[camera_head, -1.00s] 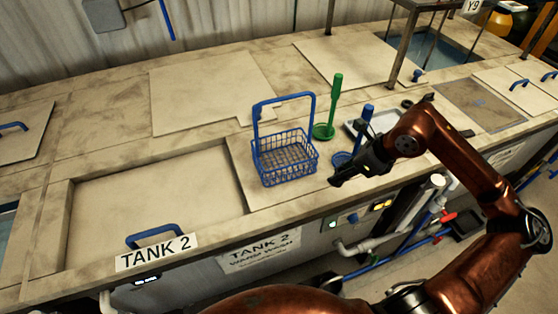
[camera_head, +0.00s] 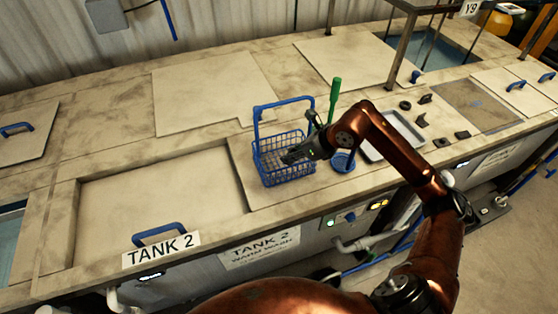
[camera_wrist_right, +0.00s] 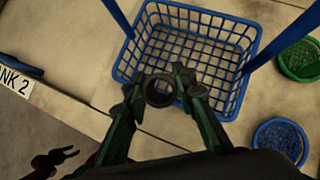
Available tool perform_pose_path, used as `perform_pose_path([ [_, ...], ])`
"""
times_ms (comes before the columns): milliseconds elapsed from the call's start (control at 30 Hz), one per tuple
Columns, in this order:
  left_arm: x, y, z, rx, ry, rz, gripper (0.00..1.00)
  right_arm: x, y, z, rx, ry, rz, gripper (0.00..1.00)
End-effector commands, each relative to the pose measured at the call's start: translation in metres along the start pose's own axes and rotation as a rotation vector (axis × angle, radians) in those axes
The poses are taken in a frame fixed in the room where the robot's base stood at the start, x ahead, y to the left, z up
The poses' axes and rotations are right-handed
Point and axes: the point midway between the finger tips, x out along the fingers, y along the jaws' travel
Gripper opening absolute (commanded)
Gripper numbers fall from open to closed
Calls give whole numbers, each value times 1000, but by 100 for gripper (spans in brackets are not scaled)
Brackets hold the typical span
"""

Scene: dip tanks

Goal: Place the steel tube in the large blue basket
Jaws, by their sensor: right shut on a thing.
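The large blue basket (camera_head: 284,172) is a wire basket with a tall hoop handle, standing on the counter. My right gripper (camera_head: 290,157) reaches over its right side, with the fingertips above the interior. In the right wrist view, the right gripper (camera_wrist_right: 162,88) is shut on the steel tube (camera_wrist_right: 159,101), seen end-on as a dark ring over the basket's near rim (camera_wrist_right: 128,85). I cannot tell how far the tube is above the mesh. My left gripper (camera_wrist_right: 62,156) shows small at the lower left of that view, fingers apart and empty, away from the basket.
A small blue basket (camera_head: 343,161) and a small green basket (camera_wrist_right: 300,60) stand to the right. Beyond them is a grey tray (camera_head: 378,150) with several dark parts around it. The Tank 2 lid (camera_head: 150,200) lies left of the large basket.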

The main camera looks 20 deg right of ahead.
Motion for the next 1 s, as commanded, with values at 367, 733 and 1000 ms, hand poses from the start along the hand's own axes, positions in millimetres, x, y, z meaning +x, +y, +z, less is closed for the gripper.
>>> perform_pose_path([
  [367,-12,0,1,-1,-2,0,40,51,0,8,2,1,2,0],
  [733,-23,0,-1,-1,-1,0,40,72,0,4,-1,38,1,0],
  [1000,-46,-1,-4,-1,1,0,40,72,0,9,0,239,1,0],
])
